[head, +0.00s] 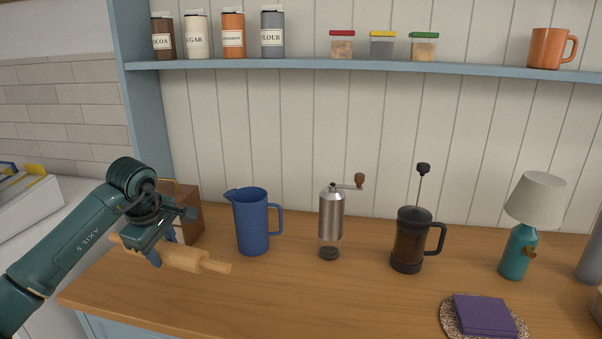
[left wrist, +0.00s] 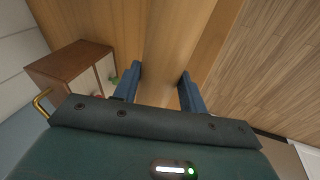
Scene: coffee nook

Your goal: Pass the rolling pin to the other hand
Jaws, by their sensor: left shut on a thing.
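The wooden rolling pin (head: 187,259) is held by my left gripper (head: 164,245) at the left end of the counter in the head view. One handle points right and the other shows at the left of the gripper. In the left wrist view the pin (left wrist: 172,75) passes between the two blue fingers of the left gripper (left wrist: 160,90). The fingers are shut on its body. I cannot tell exactly how far the pin is above the counter. My right gripper is in neither view.
A blue pitcher (head: 252,222) stands just right of the pin. A small wooden box (head: 188,215) is behind the gripper. A grinder (head: 330,220), French press (head: 408,240), lamp (head: 517,250) and purple cloth (head: 485,314) stand further right. The front middle counter (head: 330,305) is clear.

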